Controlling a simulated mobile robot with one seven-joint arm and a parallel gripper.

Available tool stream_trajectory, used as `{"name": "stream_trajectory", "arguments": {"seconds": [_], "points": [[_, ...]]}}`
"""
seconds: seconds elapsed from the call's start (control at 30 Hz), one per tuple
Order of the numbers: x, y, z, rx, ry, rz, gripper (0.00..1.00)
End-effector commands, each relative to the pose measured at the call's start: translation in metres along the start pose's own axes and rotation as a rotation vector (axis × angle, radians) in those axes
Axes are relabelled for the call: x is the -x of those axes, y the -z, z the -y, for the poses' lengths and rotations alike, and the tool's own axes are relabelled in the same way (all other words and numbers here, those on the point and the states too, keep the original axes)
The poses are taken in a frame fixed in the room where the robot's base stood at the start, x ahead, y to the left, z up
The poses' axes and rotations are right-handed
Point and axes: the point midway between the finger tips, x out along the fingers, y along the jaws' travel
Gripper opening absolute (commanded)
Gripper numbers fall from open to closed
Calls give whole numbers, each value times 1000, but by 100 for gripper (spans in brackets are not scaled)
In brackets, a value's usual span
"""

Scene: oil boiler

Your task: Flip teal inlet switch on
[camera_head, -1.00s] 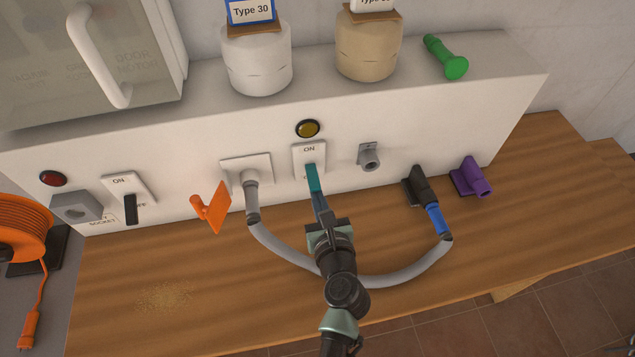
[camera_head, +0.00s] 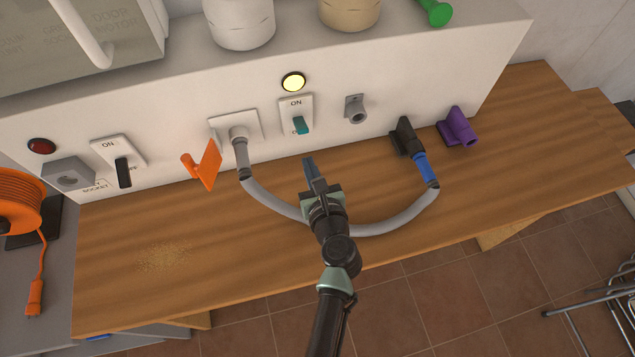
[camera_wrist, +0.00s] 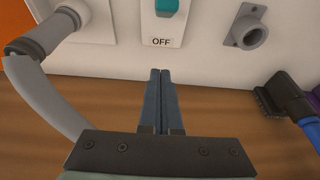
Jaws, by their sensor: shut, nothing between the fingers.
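The teal inlet switch (camera_head: 301,125) sits on a white plate on the box's front face. Its lever stands out short below the ON label; in the wrist view its teal end (camera_wrist: 166,7) is above the OFF label, which is uncovered. My gripper (camera_head: 309,161) is shut and empty. It is in front of and below the switch, apart from it, over the wooden bench. Its two fingers lie together in the wrist view (camera_wrist: 161,72).
A grey hose (camera_head: 290,207) curves from a left socket to a blue connector (camera_head: 425,167), passing by my gripper. An orange lever (camera_head: 205,165) juts out at left. A grey port (camera_head: 356,108) and purple fitting (camera_head: 459,128) are at right. The bench front is mostly clear.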

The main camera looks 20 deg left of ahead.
Motion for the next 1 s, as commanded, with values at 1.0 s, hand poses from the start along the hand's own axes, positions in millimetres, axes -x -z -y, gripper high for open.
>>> {"name": "stream_trajectory", "arguments": {"seconds": [1.0], "points": [[86, -49, 0, 1, 3, 3, 0]]}}
